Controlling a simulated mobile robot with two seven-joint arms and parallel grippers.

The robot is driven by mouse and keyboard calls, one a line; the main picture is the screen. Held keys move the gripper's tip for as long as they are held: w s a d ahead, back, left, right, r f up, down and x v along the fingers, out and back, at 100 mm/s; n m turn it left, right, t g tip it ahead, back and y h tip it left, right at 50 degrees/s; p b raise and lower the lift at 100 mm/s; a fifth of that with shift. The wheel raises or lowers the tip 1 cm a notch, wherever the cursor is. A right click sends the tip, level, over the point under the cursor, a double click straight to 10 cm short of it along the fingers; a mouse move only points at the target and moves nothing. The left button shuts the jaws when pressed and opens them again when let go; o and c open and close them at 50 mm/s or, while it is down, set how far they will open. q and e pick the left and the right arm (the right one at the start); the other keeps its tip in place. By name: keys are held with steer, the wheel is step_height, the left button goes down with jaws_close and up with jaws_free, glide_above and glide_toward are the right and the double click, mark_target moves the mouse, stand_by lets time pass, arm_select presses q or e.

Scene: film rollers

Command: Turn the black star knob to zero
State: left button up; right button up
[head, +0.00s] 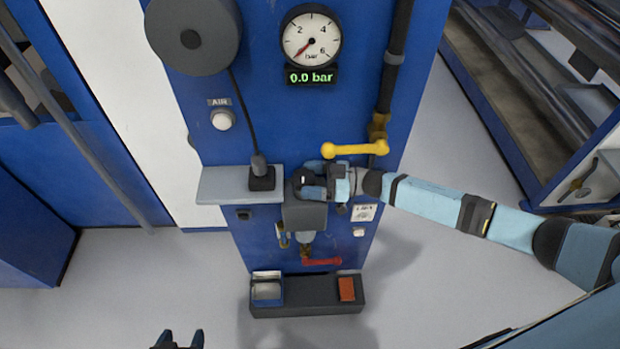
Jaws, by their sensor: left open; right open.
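My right gripper (312,182) is at the front of the blue panel, its arm coming in from the right. It is open, with its fingers at a dark round part, apparently the black star knob (297,177), above a grey block. The gripper hides most of the knob, so its lobes and any contact are unclear. The round gauge (311,42) at the top of the panel has its red needle at the lower left. The display (311,77) below it reads 0.0 bar. My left gripper (178,341) is open and empty at the bottom edge, away from the panel.
A yellow lever (355,149) lies just above my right gripper, beside a dark vertical pipe (397,60). A grey shelf (225,186) juts out at the left. A red lever (322,262) and a dark tray (322,296) are below.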

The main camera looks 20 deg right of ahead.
arm_select(q)
step_height(320, 180, down, 2)
steer(key=shift+f+b, duration=0.25)
steer(key=shift+b, duration=0.95)
arm_select(e)
steer(key=v, duration=1.3)
steer(key=shift+d, duration=0.25)
steer(key=shift+s+a+f, duration=0.1)
